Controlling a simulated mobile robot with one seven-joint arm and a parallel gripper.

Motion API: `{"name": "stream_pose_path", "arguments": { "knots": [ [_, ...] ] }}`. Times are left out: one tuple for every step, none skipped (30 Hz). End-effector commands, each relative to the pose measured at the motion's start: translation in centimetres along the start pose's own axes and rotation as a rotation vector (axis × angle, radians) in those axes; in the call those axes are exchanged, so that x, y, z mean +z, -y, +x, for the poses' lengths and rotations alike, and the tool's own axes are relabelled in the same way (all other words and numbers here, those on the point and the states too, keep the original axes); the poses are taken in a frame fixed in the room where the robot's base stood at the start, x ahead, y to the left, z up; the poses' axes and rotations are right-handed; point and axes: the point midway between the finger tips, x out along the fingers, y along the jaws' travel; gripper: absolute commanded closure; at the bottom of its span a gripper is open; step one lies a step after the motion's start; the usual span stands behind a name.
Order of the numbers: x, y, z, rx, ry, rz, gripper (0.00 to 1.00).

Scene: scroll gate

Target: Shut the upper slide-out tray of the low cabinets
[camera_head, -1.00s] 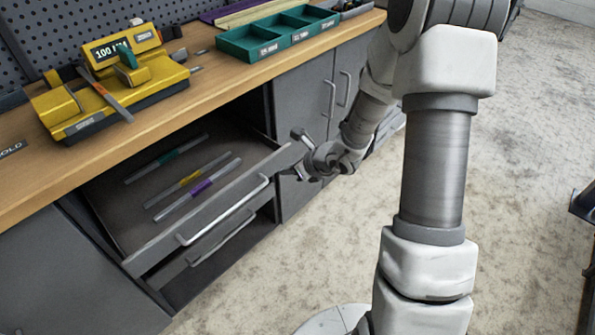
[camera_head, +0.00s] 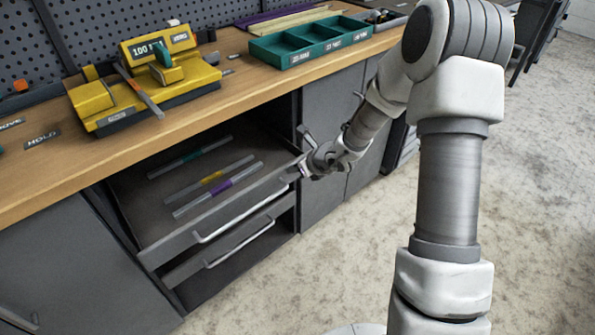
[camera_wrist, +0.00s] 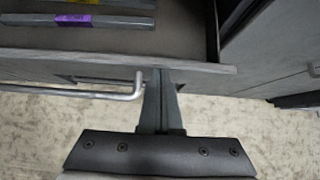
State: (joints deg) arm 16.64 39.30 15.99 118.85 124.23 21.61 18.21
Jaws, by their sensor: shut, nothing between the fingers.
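The upper slide-out tray (camera_head: 160,252) of the low cabinets stands partly out, with several labelled rods lying in it. It has a bar handle (camera_head: 245,213) on its front. My gripper (camera_head: 299,168) is shut and empty at the right end of the tray front. In the wrist view the closed fingers (camera_wrist: 160,80) reach the tray front (camera_wrist: 205,68), just right of the handle's end (camera_wrist: 138,85). They look to be at or against the front; exact contact is hard to tell.
A lower tray (camera_head: 180,277) with its own handle sits below, also partly out. The wooden worktop (camera_head: 230,95) above carries a yellow device (camera_head: 140,85) and a green divided bin (camera_head: 310,40). Closed grey doors (camera_head: 325,120) flank the opening on the right. The floor in front is clear.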

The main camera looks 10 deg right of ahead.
Motion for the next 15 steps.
{"name": "stream_pose_path", "arguments": {
  "knots": [
    [1.0,-0.2,1.0,0.004,0.006,-0.006,1.00],
    [1.6,-0.2,1.5,0.004,0.008,-0.006,1.00],
    [2.3,-0.2,2.2,0.004,0.008,-0.006,1.00],
    [2.8,-0.2,2.7,0.004,0.007,-0.007,1.00],
    [3.3,-0.2,3.1,0.004,0.008,-0.005,1.00],
    [4.0,-0.2,3.7,0.004,0.007,-0.006,1.00],
    [4.4,-0.2,4.1,0.003,0.007,-0.005,1.00],
    [4.8,-0.2,4.5,0.004,0.007,-0.003,1.00],
    [5.3,-0.2,4.9,0.004,0.007,-0.005,1.00],
    [5.6,-0.2,5.2,0.003,0.006,-0.003,1.00],
    [5.8,-0.2,5.5,0.003,0.005,-0.003,1.00],
    [6.1,-0.1,5.7,0.002,0.006,-0.003,1.00],
    [6.2,-0.1,5.9,0.002,0.006,-0.002,1.00],
    [6.3,-0.1,6.0,0.002,0.006,-0.002,1.00],
    [6.5,-0.1,6.2,0.002,0.006,-0.002,1.00]
  ]
}}
